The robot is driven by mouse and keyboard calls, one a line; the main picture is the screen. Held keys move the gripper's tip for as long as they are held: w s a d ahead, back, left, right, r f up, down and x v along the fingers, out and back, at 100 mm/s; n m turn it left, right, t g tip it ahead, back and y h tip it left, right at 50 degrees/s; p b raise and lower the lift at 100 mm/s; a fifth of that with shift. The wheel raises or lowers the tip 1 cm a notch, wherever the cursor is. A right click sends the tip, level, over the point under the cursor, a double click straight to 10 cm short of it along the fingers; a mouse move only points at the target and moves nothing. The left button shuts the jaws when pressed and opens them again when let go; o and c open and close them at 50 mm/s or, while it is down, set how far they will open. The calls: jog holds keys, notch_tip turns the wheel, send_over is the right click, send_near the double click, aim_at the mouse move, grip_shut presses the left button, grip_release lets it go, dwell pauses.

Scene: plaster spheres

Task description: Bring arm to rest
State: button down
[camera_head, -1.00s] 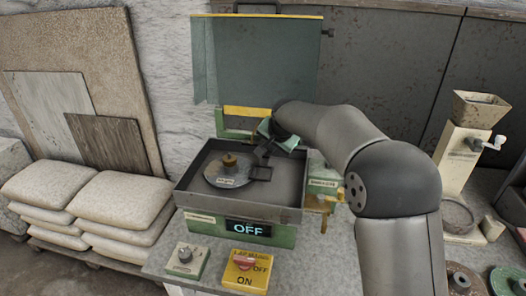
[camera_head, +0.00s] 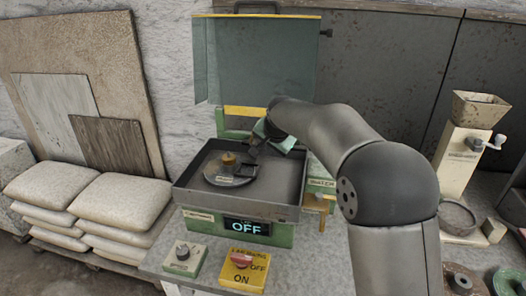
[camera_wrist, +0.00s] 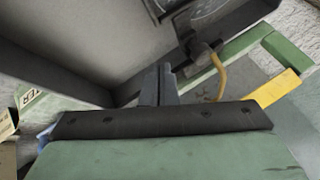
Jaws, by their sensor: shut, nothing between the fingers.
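My gripper (camera_head: 246,166) hangs over the right part of the machine's square tray (camera_head: 186,183), close to the round disc (camera_head: 222,178). In the head view it is small and partly hidden by my arm, and I cannot tell its exact height. In the wrist view, the two grey fingers of my gripper (camera_wrist: 158,82) are together with nothing between them. My arm reaches in from the right, with its elbow bent.
The machine's display (camera_head: 247,227) reads OFF. A raised translucent guard (camera_head: 262,60) stands behind the tray. A yellow switch box (camera_head: 241,279) and a knob box (camera_head: 184,260) stand in front. Stacked sacks (camera_head: 112,205) lie left; a hopper device (camera_head: 463,150) stands right.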

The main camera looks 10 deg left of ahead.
jog(key=b+v, duration=0.1)
jog(key=v, duration=0.8)
jog(key=s+d+f+n+g+h, duration=0.1)
jog(key=s+d+f, duration=0.2)
jog(key=s+d, duration=0.4)
jog(key=s+d+f+n+g+h, duration=0.1)
jog(key=s+d+f, duration=0.3)
jog(key=d, duration=0.5)
jog(key=s+d+f+g, duration=0.1)
jog(key=s+d+f, duration=0.2)
jog(key=s, duration=0.5)
jog(key=s+d+f+n+g, duration=0.1)
jog(key=s+d+f, duration=0.3)
jog(key=s, duration=0.4)
jog(key=s+d+f+n+g+h, duration=0.1)
jog(key=s+d+f+g, duration=0.1)
jog(key=s, duration=0.7)
jog(key=shift+d+f, duration=0.7)
jog(key=shift+d, duration=0.45)
